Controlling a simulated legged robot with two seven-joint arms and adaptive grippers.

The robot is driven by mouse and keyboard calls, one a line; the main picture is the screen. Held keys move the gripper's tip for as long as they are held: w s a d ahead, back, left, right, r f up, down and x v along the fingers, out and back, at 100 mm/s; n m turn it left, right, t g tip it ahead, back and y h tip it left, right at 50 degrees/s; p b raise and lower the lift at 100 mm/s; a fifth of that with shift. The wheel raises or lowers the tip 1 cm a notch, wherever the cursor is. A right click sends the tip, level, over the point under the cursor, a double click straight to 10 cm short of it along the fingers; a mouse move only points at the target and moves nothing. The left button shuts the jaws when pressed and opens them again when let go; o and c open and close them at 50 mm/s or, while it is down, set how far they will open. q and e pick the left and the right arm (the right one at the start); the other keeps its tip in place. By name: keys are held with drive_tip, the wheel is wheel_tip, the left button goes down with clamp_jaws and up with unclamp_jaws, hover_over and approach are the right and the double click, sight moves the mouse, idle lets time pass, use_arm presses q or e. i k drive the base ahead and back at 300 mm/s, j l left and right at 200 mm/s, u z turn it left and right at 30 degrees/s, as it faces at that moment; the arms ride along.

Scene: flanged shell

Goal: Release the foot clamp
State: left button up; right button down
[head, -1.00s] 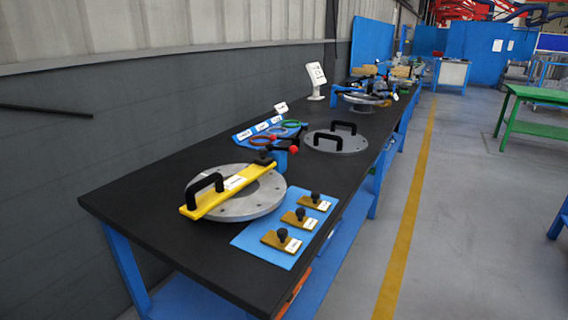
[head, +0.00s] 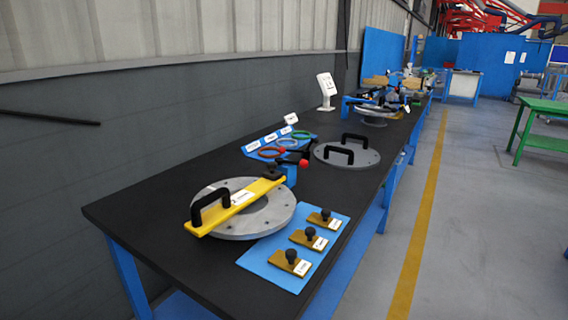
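A blue clamp block (head: 289,177) stands on the bench at the far right end of a yellow bar (head: 237,206). A black lever with a red ball (head: 304,163) sits at its top. I cannot tell for sure that this is the foot clamp, or whether it is closed. The yellow bar, with a black handle (head: 209,208), lies across a grey flanged ring (head: 268,219). Neither of my grippers is in view.
A blue mat (head: 253,260) holds three brass blocks with black knobs. Coloured rings (head: 287,143) lie on a blue sheet behind the clamp. A grey disc (head: 364,158) with two black handles lies farther along. The bench's left front corner (head: 120,217) is clear.

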sight(303, 163)
drive_tip(key=i+l+u, duration=0.45)
drive_tip(key=l, duration=0.2)
drive_tip(key=i+l+u, duration=0.2)
drive_tip(key=i+l, duration=0.1)
drive_tip(key=l, duration=0.1)
